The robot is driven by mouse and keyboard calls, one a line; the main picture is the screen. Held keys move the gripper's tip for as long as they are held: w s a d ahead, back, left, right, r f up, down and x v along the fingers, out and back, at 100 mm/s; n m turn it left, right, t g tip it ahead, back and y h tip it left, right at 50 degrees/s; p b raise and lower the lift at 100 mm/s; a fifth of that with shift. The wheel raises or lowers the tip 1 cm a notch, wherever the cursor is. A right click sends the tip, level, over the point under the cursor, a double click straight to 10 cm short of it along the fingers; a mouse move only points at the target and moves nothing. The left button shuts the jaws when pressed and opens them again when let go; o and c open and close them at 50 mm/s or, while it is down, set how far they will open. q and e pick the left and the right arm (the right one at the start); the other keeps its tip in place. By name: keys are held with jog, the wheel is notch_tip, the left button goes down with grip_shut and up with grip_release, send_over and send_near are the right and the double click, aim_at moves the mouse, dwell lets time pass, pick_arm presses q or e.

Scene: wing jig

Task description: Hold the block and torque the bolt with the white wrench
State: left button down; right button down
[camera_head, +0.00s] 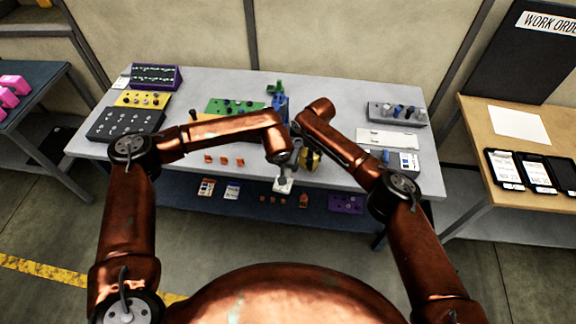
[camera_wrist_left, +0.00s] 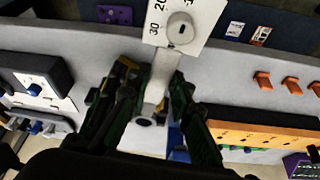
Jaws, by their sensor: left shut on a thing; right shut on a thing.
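The white wrench (camera_head: 283,186) has a dial end that sticks out towards me below my left gripper (camera_head: 285,160). In the left wrist view my left gripper (camera_wrist_left: 158,100) is shut on the wrench's shaft. The dial plate (camera_wrist_left: 190,18) shows the numbers 20 and 30. The far end of the wrench has a dark round spot. My right gripper (camera_head: 297,127) is close behind and right of the left one, shut on the block, which the arms mostly hide. A blue part (camera_head: 281,105) stands just behind the grippers. I cannot make out the bolt.
A yellow and black item (camera_head: 310,158) is right of my left gripper. Orange pieces (camera_head: 224,160) lie at the table's front. A green board (camera_head: 235,106) and dark panels are left. Grey fixtures (camera_head: 397,113) and a white card (camera_head: 388,138) are right.

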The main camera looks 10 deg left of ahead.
pick_arm(q)
jog(key=shift+f, duration=0.1)
jog(key=shift+f, duration=0.6)
pick_arm(e)
jog(key=shift+r, duration=0.1)
pick_arm(q)
jog(key=shift+w+a+m+h, duration=0.2)
jog(key=shift+a+m+h, duration=0.1)
jog(key=shift+a+m, duration=0.5)
pick_arm(e)
jog(key=shift+a, duration=0.1)
pick_arm(q)
jog(key=shift+r, duration=0.1)
